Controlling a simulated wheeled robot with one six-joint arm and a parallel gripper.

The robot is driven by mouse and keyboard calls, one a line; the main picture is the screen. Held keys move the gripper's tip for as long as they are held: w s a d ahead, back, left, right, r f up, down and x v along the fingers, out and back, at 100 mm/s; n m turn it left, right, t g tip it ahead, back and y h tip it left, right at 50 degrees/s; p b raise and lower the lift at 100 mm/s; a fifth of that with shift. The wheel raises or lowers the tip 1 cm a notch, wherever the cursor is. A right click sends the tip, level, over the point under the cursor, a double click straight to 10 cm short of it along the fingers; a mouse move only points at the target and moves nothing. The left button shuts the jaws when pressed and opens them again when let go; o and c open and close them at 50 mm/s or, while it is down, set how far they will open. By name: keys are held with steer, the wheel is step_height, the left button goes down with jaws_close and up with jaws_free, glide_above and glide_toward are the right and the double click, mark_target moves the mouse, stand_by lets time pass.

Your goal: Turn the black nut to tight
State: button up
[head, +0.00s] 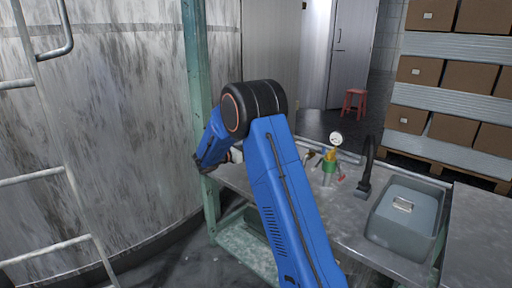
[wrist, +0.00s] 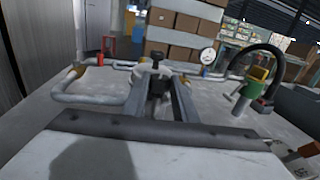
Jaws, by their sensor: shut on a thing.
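In the wrist view the two dark fingers of my gripper (wrist: 159,88) reach forward over the bench, one on each side of a small black part, the black nut (wrist: 157,84). The gripper is shut on it. In the head view my blue arm hides the nut and most of the gripper.
A round white gauge (head: 335,139) and a green-and-yellow fitting (head: 329,164) stand right of my arm. A black curved tap (head: 368,168) rises beside a grey basin (head: 407,218). A green post (head: 198,90) and a large tank (head: 115,110) stand left.

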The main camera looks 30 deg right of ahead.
steer(key=shift+w+m+g, duration=0.15)
steer(key=shift+m+g, duration=0.35)
steer(key=shift+g, duration=0.1)
steer(key=o, duration=0.8)
steer(key=s+a, duration=0.1)
steer(key=a, duration=1.6)
steer(key=shift+s+a, duration=0.2)
steer(key=shift+s, duration=0.1)
steer(key=shift+o, duration=0.6)
